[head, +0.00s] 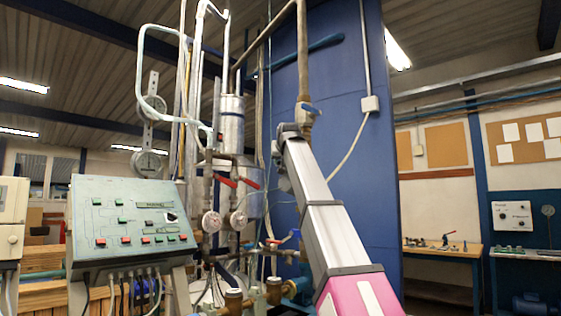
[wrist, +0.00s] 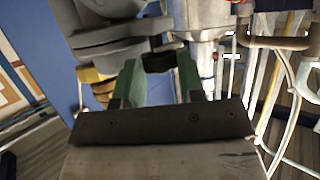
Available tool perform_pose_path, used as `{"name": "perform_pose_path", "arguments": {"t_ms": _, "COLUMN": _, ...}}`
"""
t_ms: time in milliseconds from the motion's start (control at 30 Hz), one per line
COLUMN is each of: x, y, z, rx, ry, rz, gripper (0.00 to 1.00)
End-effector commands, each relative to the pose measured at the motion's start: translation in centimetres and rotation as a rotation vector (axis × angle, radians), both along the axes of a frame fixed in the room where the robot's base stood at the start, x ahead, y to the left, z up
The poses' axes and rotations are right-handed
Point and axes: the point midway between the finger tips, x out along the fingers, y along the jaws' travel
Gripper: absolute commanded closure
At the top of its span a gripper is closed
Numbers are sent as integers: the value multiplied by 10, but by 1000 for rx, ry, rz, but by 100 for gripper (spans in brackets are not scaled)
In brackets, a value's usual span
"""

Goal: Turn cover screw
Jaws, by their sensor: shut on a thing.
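In the wrist view, my gripper (wrist: 158,76) has two green fingers pointing away from the camera. A small black block-like piece (wrist: 158,62) sits between the fingertips, and my gripper is shut on it. It seems to be the cover screw, though its shape is partly hidden. A grey rounded body (wrist: 108,35) lies just beyond and to the left of the fingertips. In the head view, my arm reaches up from the lower right to the pipework, and its own links hide the gripper and the screw.
A control panel (head: 130,222) with red and green buttons stands at the left. Pipes with round gauges (head: 212,222) and red-handled valves stand close left of my arm. A large blue cabinet (head: 365,150) rises behind it. A workbench (head: 435,252) stands farther right.

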Motion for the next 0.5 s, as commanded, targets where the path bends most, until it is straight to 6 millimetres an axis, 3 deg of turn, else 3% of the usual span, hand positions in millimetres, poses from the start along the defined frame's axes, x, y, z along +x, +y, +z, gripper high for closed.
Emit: {"name": "perform_pose_path", "arguments": {"t_ms": 500, "x": 1, "y": -2, "z": 0, "rx": 0, "ry": 2, "rz": 126, "gripper": 88}}
